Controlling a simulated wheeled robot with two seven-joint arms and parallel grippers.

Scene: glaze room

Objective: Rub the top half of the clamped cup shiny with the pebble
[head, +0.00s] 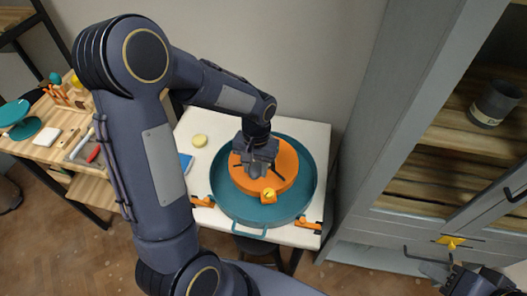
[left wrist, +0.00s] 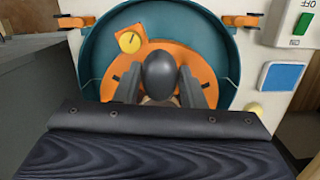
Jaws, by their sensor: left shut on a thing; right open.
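My left gripper (head: 257,165) is over the orange disc (head: 286,182) inside the teal basin (head: 220,192). In the left wrist view its two fingers are shut on a smooth dark pebble (left wrist: 160,75). The clamped cup cannot be clearly made out; the gripper and pebble cover the disc's middle, and I cannot tell whether the pebble touches anything. An orange block with a yellow dial (head: 268,195) sits at the disc's edge; the dial also shows in the left wrist view (left wrist: 129,41). My right gripper (head: 442,270) is open at the lower right, away from the basin.
The basin stands on a white table (head: 312,135) with orange clamps (head: 308,223) and a round yellow item (head: 199,140). A tool bench (head: 45,140) is at the left. A grey cabinet at the right holds a dark cup (head: 495,103) on its shelf.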

